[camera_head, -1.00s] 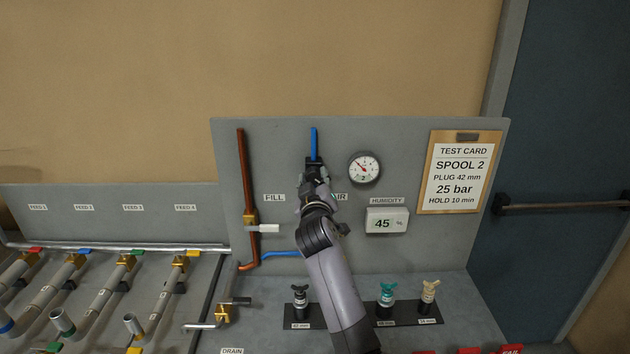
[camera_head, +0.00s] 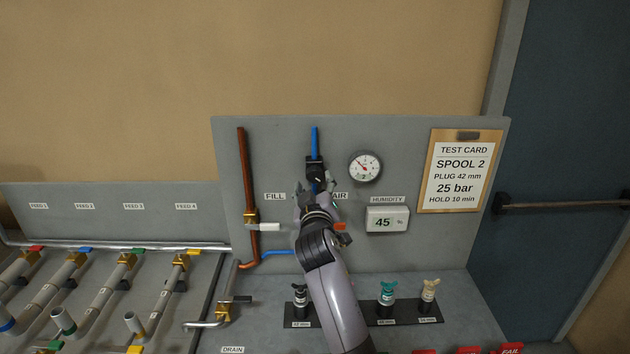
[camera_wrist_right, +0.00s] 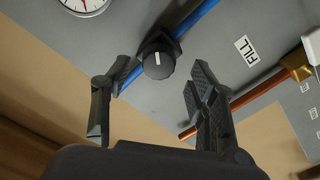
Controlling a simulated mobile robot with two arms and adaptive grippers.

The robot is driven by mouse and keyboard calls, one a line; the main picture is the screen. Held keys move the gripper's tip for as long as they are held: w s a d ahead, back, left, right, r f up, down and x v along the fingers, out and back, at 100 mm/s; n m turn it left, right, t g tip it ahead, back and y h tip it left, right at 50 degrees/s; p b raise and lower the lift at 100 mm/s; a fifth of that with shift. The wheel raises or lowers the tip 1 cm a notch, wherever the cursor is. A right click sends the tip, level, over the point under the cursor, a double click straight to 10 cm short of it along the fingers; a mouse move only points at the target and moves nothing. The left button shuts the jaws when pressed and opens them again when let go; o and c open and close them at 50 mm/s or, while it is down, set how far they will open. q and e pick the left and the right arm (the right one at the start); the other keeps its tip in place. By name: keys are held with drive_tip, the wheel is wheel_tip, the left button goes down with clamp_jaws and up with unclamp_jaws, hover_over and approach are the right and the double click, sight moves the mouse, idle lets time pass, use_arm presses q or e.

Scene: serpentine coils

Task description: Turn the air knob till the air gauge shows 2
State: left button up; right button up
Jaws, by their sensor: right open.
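The black air knob (camera_head: 316,172) sits on the blue pipe on the grey panel. It also shows in the right wrist view (camera_wrist_right: 158,62), with a white mark on its face. The round white air gauge (camera_head: 364,166) is right of the knob. Its red needle points up and left; its numbers are too small to read. My right gripper (camera_head: 317,190) is just below the knob in the head view. In the wrist view its fingers (camera_wrist_right: 160,85) are spread apart, empty, with the knob beyond the gap and not gripped. My left gripper is not in view.
A copper pipe (camera_head: 247,180) with a white-handled valve (camera_head: 265,228) is left of the knob. The humidity display (camera_head: 387,219) and test card (camera_head: 459,172) are to the right. Several plugs (camera_head: 386,293) stand on the bench below. A small orange-red part (camera_head: 340,226) shows beside my wrist.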

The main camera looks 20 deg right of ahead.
drive_tip(key=v, duration=0.4)
